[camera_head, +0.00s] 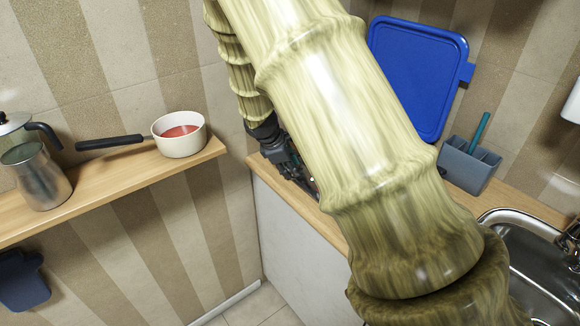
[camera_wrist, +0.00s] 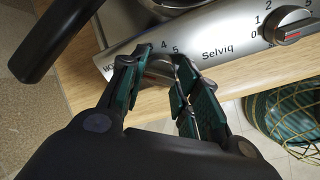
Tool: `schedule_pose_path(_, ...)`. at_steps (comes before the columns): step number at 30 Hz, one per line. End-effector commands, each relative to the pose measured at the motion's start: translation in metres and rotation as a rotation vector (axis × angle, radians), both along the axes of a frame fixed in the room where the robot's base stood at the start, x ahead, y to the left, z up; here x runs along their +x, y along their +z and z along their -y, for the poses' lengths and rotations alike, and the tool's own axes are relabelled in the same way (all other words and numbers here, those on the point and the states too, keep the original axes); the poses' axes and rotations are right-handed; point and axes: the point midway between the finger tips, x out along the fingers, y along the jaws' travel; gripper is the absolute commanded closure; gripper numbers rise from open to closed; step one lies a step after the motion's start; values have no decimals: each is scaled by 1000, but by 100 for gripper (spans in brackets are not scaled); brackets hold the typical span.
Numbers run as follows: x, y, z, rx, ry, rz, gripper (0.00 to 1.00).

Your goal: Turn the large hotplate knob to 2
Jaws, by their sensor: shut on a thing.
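In the wrist view, the hob's silver front panel (camera_wrist: 220,35) carries the word Selviq and two knobs. My gripper (camera_wrist: 158,78) has its green-padded fingers on either side of the left knob (camera_wrist: 160,66) and is shut on it. The numbers 4 and 5 show beside this knob; its pointer and other marks are hidden by the fingers. The right knob (camera_wrist: 293,34), dark with a red line, stands free, with 0, 1 and 2 readable around it. I cannot tell which knob serves the large hotplate. In the head view my arm hides the hob and most of my gripper.
A black handle (camera_wrist: 55,38) reaches past the panel's left end, close to my gripper. A wire basket (camera_wrist: 290,120) stands below the right knob. In the head view, a white saucepan (camera_head: 180,140) sits on a wooden shelf (camera_head: 110,185), and a grey caddy (camera_head: 468,165) stands near the sink.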

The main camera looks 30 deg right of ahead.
Motion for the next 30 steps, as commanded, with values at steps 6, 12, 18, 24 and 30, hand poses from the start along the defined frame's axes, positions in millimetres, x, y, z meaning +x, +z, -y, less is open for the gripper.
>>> schedule_pose_path(6,0,0,0,4,-130,74,92)
schedule_pose_path(12,0,0,0,9,-230,131,92)
schedule_pose_path(18,0,0,0,12,-293,166,92)
schedule_pose_path(24,0,0,0,13,-314,178,92)
schedule_pose_path(30,0,0,0,13,-315,179,92)
